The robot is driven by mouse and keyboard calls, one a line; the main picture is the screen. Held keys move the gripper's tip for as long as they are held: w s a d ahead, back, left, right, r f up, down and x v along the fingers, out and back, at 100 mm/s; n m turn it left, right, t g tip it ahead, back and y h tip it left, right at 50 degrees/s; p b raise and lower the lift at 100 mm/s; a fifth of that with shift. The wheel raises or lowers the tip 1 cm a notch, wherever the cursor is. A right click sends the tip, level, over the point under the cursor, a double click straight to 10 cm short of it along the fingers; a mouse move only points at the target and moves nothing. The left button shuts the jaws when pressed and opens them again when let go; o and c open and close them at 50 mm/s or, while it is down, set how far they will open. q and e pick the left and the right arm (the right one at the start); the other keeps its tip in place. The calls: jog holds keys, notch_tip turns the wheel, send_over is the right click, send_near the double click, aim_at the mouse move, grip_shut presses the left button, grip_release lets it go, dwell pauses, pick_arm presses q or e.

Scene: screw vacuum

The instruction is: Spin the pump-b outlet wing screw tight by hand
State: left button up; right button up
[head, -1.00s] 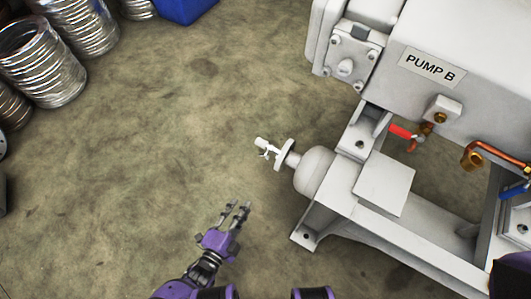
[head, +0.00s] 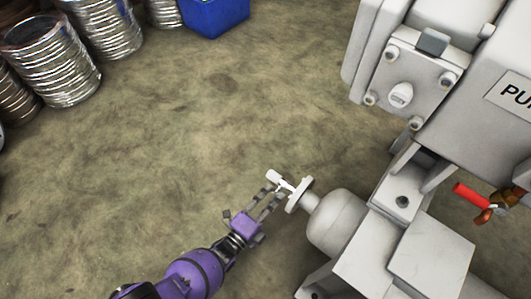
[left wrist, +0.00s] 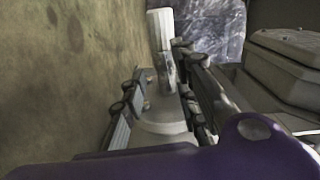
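The white wing screw (head: 276,178) sticks out from a round flange (head: 299,194) on the end of a pale rounded housing (head: 337,221) of the pump. My left gripper (head: 271,196) is right by the screw, reaching up from the lower left. The left wrist view shows the screw (left wrist: 165,72) between the fingers (left wrist: 158,92), with the flange (left wrist: 163,128) below. The fingers look spread on either side of it; I cannot tell whether either touches. Part of the screw is hidden behind a finger. My right gripper is not in view.
The pump body with its cut-off label (head: 512,94) fills the right side. A red valve handle (head: 471,196) sits on it. Ribbed metal drums (head: 50,60) and a blue bin (head: 215,14) stand at the top left. The floor (head: 170,140) between is clear.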

pick_arm(q)
jog(key=shift+w+d+r, duration=0.3)
jog(key=shift+w+d, duration=0.1)
jog(key=shift+w, duration=0.45)
jog(key=c, duration=0.7)
grip_shut()
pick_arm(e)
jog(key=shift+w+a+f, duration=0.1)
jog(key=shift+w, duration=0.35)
